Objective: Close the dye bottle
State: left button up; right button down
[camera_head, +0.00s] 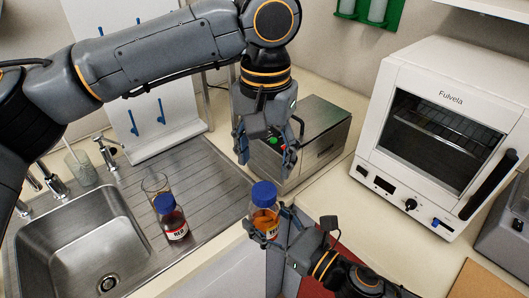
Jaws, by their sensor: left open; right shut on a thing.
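A small clear bottle of orange-yellow dye (265,218) with a partly hidden label is held upright in my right gripper (266,224), at the front edge of the bench. A blue cap (263,194) sits on its top; I cannot tell whether it is tight. My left gripper (265,156) is open and empty, pointing down, above and behind the capped bottle in the picture. A second bottle (172,222), with dark red dye, a label reading RED and a blue cap, stands on the steel drainboard at the left.
A clear glass beaker (154,184) stands behind the red bottle. The sink (80,240) is at the left. A steel box device (318,135) stands behind my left gripper. A white oven (440,130) is at the right. Bare counter (350,225) lies before it.

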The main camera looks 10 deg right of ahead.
aim_at(264, 190)
pick_arm(q)
jog(key=n, duration=0.4)
jog(key=shift+r, duration=0.2)
jog(key=shift+f, duration=4.05)
